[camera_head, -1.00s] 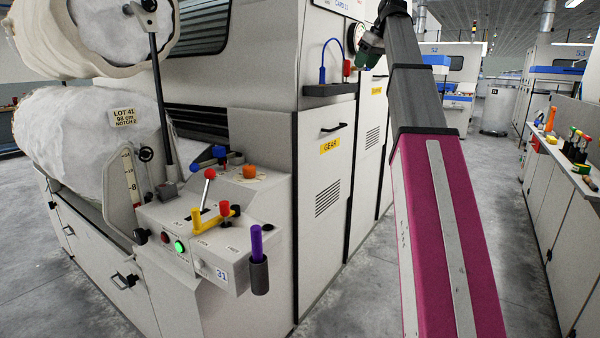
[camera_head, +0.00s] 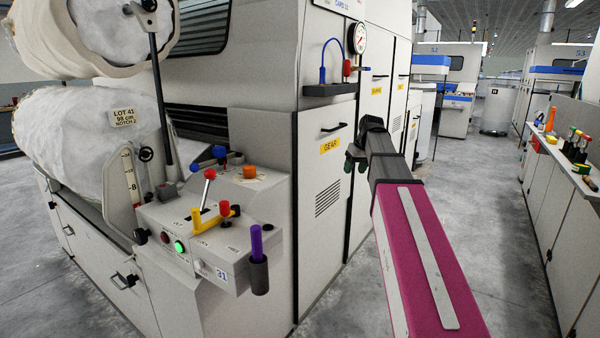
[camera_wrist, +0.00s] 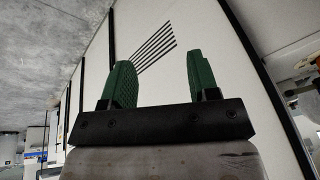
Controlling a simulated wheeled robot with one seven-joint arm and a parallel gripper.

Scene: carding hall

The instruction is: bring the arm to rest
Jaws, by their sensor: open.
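My magenta and grey arm (camera_head: 425,255) reaches in from the lower right of the head view. At its far end, my gripper (camera_head: 352,168) hangs in front of the cabinet doors of the carding machine, its green finger pads small there. In the wrist view my gripper (camera_wrist: 160,85) shows two green fingers held wide apart with nothing between them. Behind them is a pale machine panel with dark vent slots. Whether the gripper touches the panel cannot be told; it seems to stand clear.
The control console (camera_head: 215,215) carries coloured levers, knobs and a purple-handled tool (camera_head: 256,242) in a holder. A pressure gauge (camera_head: 359,38) and a small shelf (camera_head: 330,90) are on the machine. A tool-laden bench (camera_head: 565,160) stands right. The aisle floor (camera_head: 470,185) between is clear.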

